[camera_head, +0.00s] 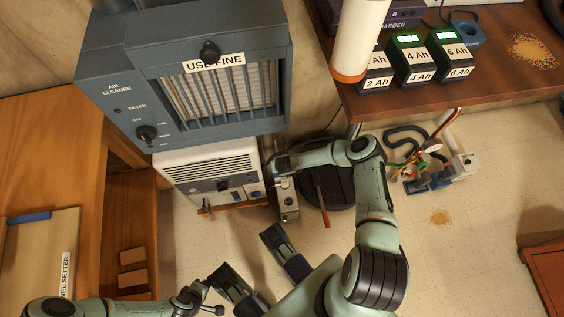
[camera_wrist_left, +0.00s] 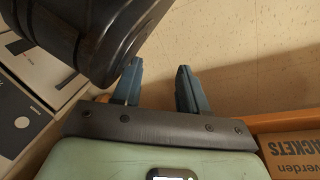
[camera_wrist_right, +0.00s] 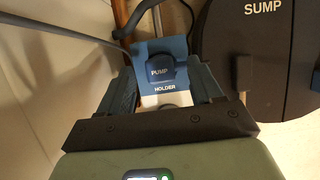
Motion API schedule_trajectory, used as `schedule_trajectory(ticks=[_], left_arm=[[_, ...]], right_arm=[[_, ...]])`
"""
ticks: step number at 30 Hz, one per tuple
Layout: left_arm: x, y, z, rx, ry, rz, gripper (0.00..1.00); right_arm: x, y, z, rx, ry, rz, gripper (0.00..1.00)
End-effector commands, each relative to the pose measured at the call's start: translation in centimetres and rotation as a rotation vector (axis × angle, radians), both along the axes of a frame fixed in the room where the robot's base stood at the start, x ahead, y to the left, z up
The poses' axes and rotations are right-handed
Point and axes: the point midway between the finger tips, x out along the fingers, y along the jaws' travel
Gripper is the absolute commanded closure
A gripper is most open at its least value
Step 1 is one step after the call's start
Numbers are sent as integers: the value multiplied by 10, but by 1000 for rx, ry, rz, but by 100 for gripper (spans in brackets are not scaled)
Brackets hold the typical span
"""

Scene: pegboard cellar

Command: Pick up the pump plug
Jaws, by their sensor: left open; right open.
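The pump plug (camera_wrist_right: 160,72) is a dark blue block marked PUMP in the right wrist view. It sits at a holder (camera_wrist_right: 166,98) with a blue upper face and a white HOLDER label. My right gripper (camera_wrist_right: 164,82) is open, with one finger on each side of the plug and gaps visible; I cannot tell its exact depth. In the head view my right gripper (camera_head: 283,180) is beside the white unit, and the plug is hard to make out. My left gripper (camera_wrist_left: 160,82) is open and empty over the floor; it also shows in the head view (camera_head: 207,298).
A dark round SUMP lid (camera_wrist_right: 262,60) with a handle lies right of the holder. A white unit (camera_head: 210,170) under the air cleaner (camera_head: 190,75) stands to the left. A bench (camera_head: 460,85) with battery packs is at upper right. Open floor (camera_head: 450,240) lies at right.

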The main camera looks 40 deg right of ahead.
Motion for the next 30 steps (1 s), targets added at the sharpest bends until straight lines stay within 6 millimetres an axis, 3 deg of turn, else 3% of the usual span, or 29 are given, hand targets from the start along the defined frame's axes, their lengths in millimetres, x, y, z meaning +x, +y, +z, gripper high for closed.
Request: schedule_trajectory(ticks=[1, 2, 7, 8, 20, 29, 30], left_arm=[[0, 0, 1, 0, -1, 0, 57], [0, 0, 1, 0, -1, 0, 57], [0, 0, 1, 0, -1, 0, 57], [1, 0, 1, 0, -1, 0, 57], [5, -1, 5, 0, -16, -1, 57], [36, -5, 37, 6, -121, -6, 57], [38, -7, 42, 4, -132, -8, 57]], right_arm=[[0, 0, 0, 0, 0, 0, 35], [0, 0, 0, 0, 0, 0, 42], [0, 0, 0, 0, 0, 1, 97], [0, 0, 0, 0, 0, 1, 100], [0, -1, 6, -2, 0, 1, 100], [1, 0, 40, -2, -1, 2, 100], [-8, -3, 39, -1, 3, -1, 100]])
